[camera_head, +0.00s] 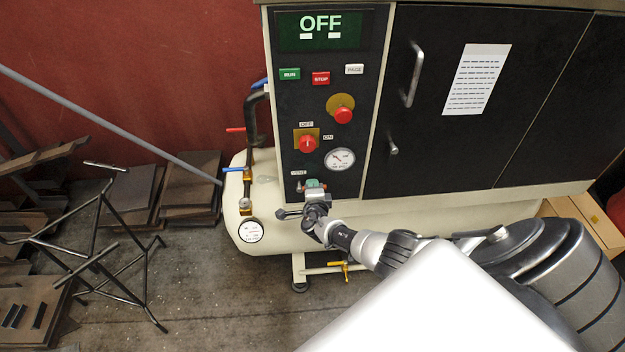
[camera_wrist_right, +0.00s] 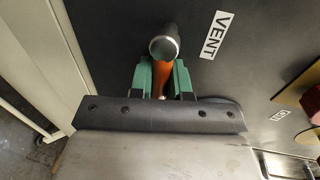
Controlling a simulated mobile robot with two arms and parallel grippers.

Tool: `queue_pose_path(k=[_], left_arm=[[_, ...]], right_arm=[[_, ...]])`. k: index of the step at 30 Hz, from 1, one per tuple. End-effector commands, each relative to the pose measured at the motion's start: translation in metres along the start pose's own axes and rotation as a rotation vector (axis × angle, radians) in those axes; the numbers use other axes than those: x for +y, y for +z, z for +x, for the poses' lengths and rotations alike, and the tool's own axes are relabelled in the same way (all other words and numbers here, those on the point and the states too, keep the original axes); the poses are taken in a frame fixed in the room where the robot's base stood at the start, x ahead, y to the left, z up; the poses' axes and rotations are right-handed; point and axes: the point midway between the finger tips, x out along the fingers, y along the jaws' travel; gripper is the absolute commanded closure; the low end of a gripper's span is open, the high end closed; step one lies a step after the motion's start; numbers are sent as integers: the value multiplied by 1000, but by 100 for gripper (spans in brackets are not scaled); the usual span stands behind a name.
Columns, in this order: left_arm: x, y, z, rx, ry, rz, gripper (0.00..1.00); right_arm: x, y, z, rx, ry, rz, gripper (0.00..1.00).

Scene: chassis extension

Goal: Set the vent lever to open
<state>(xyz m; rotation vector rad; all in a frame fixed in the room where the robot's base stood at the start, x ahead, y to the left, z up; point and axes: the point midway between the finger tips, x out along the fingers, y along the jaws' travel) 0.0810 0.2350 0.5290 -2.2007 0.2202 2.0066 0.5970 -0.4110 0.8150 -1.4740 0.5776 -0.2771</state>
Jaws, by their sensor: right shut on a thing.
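The vent lever (camera_wrist_right: 160,78) shows in the right wrist view as an orange shaft with a round metal end, beside a white VENT label (camera_wrist_right: 214,35). My right gripper (camera_wrist_right: 163,82) has its green fingers on both sides of the shaft and is shut on it. In the head view my right gripper (camera_head: 315,186) is at the low left of the black control panel (camera_head: 300,235), just under its VENT label (camera_head: 299,173). There the lever is mostly hidden by the gripper, and I cannot tell its setting. My left gripper is not in view.
The panel carries a red rotary switch (camera_head: 307,143), a gauge (camera_head: 339,159), a red emergency button (camera_head: 343,115) and a display reading OFF (camera_head: 320,25). A cream tank (camera_head: 285,238) lies below. A blue-handled valve (camera_head: 234,169) and metal stands (camera_head: 100,240) are at left.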

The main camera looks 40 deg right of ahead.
Motion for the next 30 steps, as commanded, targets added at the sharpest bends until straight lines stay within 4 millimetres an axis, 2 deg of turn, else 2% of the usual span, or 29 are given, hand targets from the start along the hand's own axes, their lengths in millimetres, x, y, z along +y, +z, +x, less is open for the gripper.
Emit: queue_pose_path(k=[13, 14, 15, 25, 30], left_arm=[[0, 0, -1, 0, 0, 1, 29], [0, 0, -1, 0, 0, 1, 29], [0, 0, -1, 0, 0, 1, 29], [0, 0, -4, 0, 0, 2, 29], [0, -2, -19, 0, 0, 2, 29]], right_arm=[[0, 0, 0, 3, -1, -13, 100], [0, 0, 0, 3, -1, -13, 80], [0, 0, 0, 3, -1, -12, 74], [-1, 0, -4, 1, 0, -10, 73], [-3, 0, -28, 0, 2, -11, 73]])
